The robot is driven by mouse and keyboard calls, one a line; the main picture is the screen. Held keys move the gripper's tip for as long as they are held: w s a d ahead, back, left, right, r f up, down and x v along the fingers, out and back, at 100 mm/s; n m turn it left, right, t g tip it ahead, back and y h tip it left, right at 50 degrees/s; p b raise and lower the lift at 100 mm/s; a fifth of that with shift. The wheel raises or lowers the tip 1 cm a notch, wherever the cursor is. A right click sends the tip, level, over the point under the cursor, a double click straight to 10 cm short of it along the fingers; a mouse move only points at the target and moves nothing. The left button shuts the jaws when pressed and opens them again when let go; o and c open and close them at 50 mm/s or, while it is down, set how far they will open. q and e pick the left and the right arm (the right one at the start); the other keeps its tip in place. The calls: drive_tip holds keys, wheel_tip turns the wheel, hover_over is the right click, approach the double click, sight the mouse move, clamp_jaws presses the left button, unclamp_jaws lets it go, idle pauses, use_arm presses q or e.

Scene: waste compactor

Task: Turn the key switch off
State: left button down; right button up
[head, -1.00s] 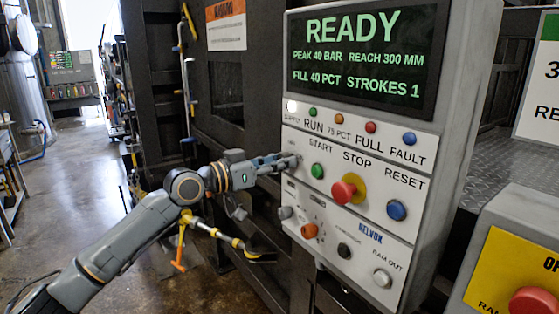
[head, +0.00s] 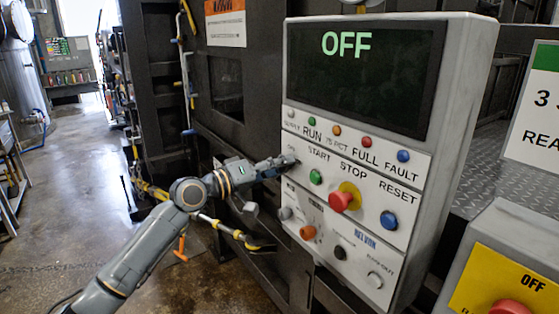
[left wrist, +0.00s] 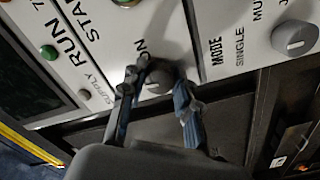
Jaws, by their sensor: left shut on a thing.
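The display (head: 362,80) above is dark with "OFF" in green. The supply lamp (head: 291,113) is dull. My right gripper is not in view.
Close by on the panel are the green START button (head: 316,177), the red STOP mushroom (head: 341,200) and the blue RESET button (head: 389,220). The grey mode selector (left wrist: 295,38) is below the key switch. A yellow-plated box (head: 510,275) stands at the lower right.

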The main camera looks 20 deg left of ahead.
use_arm(q)
drive_tip(key=shift+r+n+p, duration=0.1)
drive_tip(key=shift+n+p, duration=0.2)
drive_tip(key=shift+n, duration=0.2)
drive_tip(key=c, duration=1)
unclamp_jaws()
drive_tip(key=v, duration=1.2)
drive_tip(key=shift+a, duration=0.1)
